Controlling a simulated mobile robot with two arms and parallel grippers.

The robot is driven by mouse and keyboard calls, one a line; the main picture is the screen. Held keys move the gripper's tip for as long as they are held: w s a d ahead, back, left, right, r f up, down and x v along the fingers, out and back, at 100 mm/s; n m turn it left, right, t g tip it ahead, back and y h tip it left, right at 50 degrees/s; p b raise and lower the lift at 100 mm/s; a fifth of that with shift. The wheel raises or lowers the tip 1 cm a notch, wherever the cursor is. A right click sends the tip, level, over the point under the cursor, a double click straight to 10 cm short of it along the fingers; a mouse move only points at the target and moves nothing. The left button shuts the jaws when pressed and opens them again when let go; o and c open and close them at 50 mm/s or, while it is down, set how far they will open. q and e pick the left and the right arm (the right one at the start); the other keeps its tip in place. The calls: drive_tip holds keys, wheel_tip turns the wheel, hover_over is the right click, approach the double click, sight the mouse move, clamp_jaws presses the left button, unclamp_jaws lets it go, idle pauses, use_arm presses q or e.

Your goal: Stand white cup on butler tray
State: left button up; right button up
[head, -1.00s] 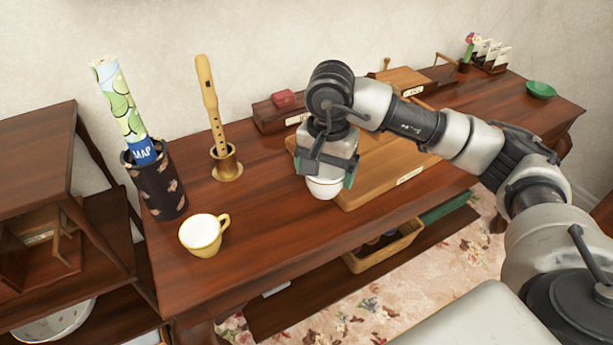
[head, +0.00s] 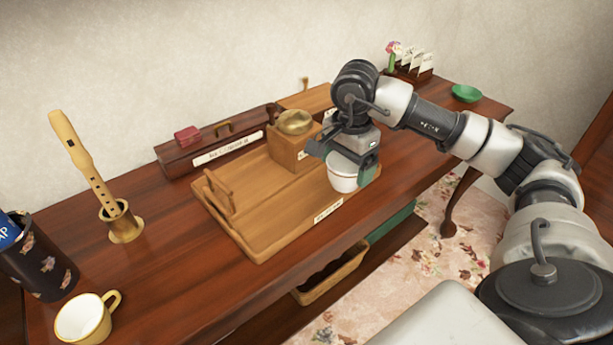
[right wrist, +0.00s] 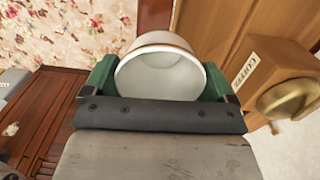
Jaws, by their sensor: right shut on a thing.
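The white cup (head: 343,174) is held by my right gripper (head: 346,159), which is shut on it. The cup looks upright, near the right front end of the butler tray (head: 262,236); whether it touches the tray I cannot tell. The tray is a light wooden one with a raised handle and a label on its front edge. In the right wrist view the cup's open mouth (right wrist: 162,78) shows between the green finger pads of the right gripper (right wrist: 160,84). My left gripper is not in view.
A wooden box with a brass top (head: 294,122) stands at the tray's back right, close to my gripper. A yellow cup (head: 86,318), a recorder in a brass stand (head: 122,222) and a dark patterned holder (head: 38,268) stand left. The tray's left part is clear.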

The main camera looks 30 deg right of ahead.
drive_tip(key=w+a+f, duration=0.1)
drive_tip(key=w, duration=0.2)
drive_tip(key=w+a+f, duration=0.1)
drive_tip(key=w+f, duration=0.1)
drive_tip(key=w+a+f, duration=0.1)
drive_tip(key=w+f, duration=0.1)
drive_tip(key=w, duration=0.1)
drive_tip(key=shift+w+a+f+p, duration=0.15)
drive_tip(key=shift+w+p, duration=0.15)
drive_tip(key=shift+w, duration=0.05)
wheel_tip(320, 180, down, 4)
drive_tip(key=shift+r, duration=0.1)
drive_tip(key=shift+f, duration=0.25)
drive_tip(key=o, duration=0.8)
drive_tip(key=shift+c, duration=0.2)
drive_tip(key=shift+r, duration=0.35)
wheel_tip(320, 180, up, 12)
drive_tip(key=shift+f, duration=0.25)
